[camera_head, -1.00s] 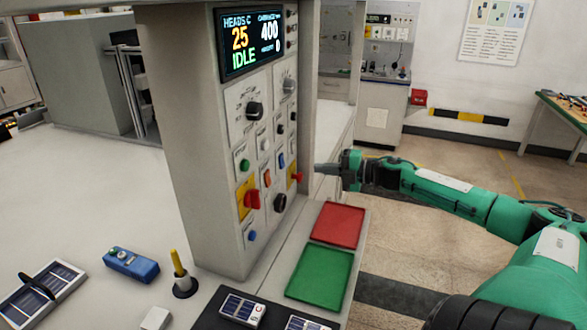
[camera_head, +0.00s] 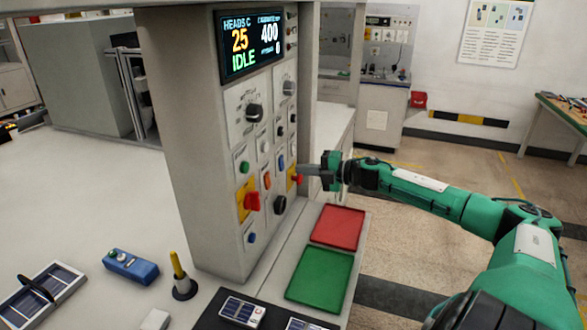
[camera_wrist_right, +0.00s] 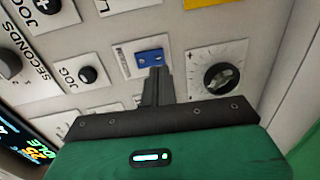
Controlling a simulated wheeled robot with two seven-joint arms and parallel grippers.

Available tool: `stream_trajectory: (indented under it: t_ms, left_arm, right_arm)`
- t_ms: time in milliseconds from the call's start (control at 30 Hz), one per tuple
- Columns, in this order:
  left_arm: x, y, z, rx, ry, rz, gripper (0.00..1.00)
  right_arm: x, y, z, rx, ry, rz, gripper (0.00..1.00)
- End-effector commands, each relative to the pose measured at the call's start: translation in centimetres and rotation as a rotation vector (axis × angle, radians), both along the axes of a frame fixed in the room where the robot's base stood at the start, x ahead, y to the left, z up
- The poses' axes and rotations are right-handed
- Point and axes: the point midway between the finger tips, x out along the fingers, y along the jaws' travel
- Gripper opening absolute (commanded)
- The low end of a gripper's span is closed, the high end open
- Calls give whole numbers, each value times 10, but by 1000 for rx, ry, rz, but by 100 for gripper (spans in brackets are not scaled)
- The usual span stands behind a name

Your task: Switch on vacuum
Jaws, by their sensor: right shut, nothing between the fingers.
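The control panel (camera_head: 213,170) stands upright in the head view, its screen (camera_head: 250,43) reading IDLE. A small blue rocker switch (camera_wrist_right: 149,57) on a white labelled plate shows in the right wrist view; its label is too small to read. It appears to be the blue switch (camera_head: 281,162) in the head view. My right gripper (camera_head: 303,169) is shut and empty, close in front of the panel. In the wrist view its fingertips (camera_wrist_right: 158,72) overlap the lower edge of the blue switch; I cannot tell whether they touch. My left gripper is not in view.
A black dial knob (camera_wrist_right: 218,77) and a JOG button (camera_wrist_right: 88,75) flank the blue switch. Red knobs on yellow plates (camera_head: 252,201) are close by. Red (camera_head: 338,226) and green (camera_head: 320,279) trays lie below. The space right of the panel is open.

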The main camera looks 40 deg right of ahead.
Motion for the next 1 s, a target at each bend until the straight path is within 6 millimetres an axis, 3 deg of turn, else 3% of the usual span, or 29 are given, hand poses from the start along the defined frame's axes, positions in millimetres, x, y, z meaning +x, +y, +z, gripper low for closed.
stream_trajectory:
  t_ms: [500,1000]
  left_arm:
    - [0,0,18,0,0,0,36]
    - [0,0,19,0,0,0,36]
  right_arm:
    - [28,14,-2,1,0,-1,0]
    - [32,17,-5,0,1,-1,0]
